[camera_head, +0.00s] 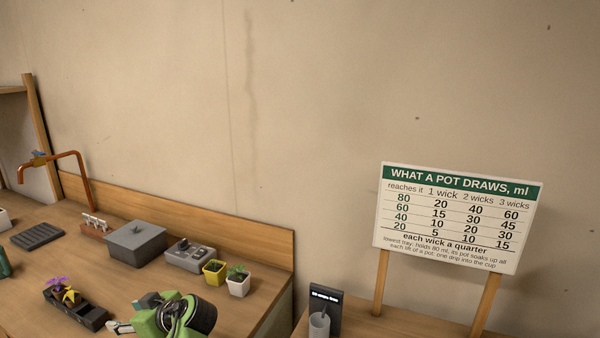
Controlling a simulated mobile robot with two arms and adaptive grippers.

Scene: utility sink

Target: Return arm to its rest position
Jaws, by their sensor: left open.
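My left gripper (134,314) is at the bottom edge of the head view, with part of my green and black arm beside it. Its fingers are apart and point left over the wooden counter (235,310). I see nothing between them. The gripper is right of a dark tray (88,316) that holds purple and yellow flowers, with a gap between. The rest of the arm is cut off by the bottom of the picture. My right gripper is out of view.
A grey lidded box (137,243), a grey switch block (190,255), a yellow pot (214,272) and a white plant pot (238,285) stand along the back. A copper tap (72,155) rises at left.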

